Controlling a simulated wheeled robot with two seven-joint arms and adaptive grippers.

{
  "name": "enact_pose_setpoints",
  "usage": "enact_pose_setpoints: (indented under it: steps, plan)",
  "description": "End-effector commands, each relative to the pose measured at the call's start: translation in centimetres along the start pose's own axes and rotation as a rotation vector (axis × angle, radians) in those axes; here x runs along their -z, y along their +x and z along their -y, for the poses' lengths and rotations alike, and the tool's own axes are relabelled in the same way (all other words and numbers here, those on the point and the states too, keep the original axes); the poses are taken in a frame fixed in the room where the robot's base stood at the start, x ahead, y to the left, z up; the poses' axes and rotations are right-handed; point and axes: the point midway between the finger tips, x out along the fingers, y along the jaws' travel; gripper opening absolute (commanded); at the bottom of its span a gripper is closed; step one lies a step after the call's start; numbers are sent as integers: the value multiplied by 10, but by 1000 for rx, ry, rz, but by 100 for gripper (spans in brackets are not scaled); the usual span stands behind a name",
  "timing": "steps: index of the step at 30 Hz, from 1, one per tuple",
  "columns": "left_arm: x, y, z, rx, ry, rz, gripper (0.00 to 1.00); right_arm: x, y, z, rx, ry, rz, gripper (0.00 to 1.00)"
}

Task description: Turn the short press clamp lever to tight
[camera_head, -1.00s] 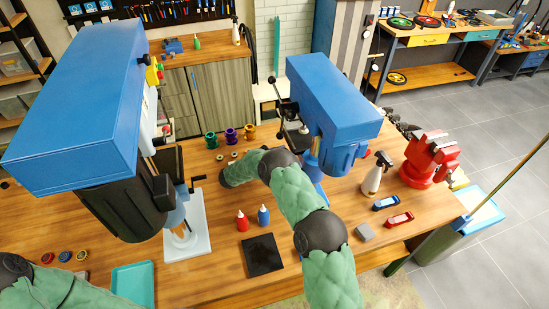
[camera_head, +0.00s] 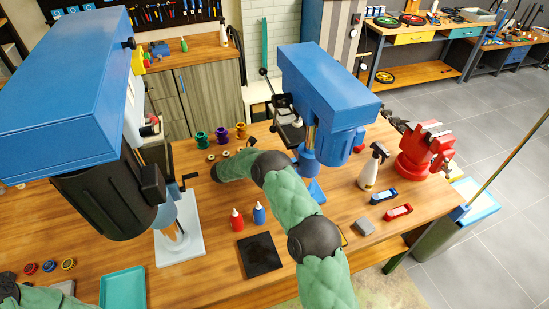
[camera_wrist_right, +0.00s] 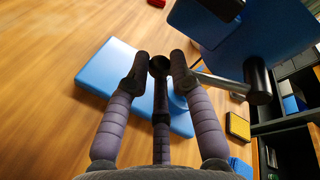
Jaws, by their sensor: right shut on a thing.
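The short press (camera_head: 325,85) is blue and stands right of centre on the wooden bench. Its blue base (camera_wrist_right: 118,72) lies under my right gripper (camera_wrist_right: 160,68) in the right wrist view. The fingers are drawn close together beside the press column, shut on what seems to be the clamp lever; the fingertips mostly hide the held part. A metal rod with a black handle (camera_wrist_right: 258,80) runs right from near the fingertips. In the head view my right arm crosses in front of the press base, and its gripper cannot be made out. My left gripper is out of view.
A taller blue press (camera_head: 65,85) stands at the left on a white base (camera_head: 182,245). A spray bottle (camera_head: 373,168), a red vise (camera_head: 425,150) and small bottles (camera_head: 237,220) are on the bench. A black pad (camera_head: 260,255) and a teal tray (camera_head: 123,288) lie at the front.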

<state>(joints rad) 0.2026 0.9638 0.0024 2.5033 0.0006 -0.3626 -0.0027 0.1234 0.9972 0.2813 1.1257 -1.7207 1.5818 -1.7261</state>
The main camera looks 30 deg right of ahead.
Motion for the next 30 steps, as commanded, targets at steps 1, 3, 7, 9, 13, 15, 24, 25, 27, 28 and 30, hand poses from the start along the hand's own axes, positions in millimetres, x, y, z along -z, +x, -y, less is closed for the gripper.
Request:
enact_pose_setpoints:
  steps: [1, 3, 7, 9, 13, 15, 24, 25, 27, 28, 30]
  plan:
    - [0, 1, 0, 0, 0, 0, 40, 6, 0, -4, -3, -17, -10, 0]
    - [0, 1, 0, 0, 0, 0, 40, 7, 1, -5, -4, -28, -14, 0]
    - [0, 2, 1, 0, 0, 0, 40, 8, 1, -5, -5, -39, -18, 0]
    - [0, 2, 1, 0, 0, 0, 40, 8, 1, -5, -5, -42, -19, 0]
    - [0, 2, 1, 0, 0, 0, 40, 9, 1, -5, -5, -43, -19, 0]
    - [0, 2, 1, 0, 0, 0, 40, 9, 1, -5, -4, -43, -19, 0]
    - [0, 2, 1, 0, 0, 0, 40, 7, 1, -4, -3, -40, -17, 49]
    - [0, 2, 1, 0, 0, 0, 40, 7, 1, -4, -3, -40, -17, 49]
    - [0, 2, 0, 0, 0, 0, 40, 6, 1, -4, -3, -38, -16, 49]
    - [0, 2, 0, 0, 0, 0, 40, 6, 1, -3, -3, -38, -16, 49]
    - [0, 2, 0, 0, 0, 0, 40, 5, 1, -3, -3, -37, -15, 49]
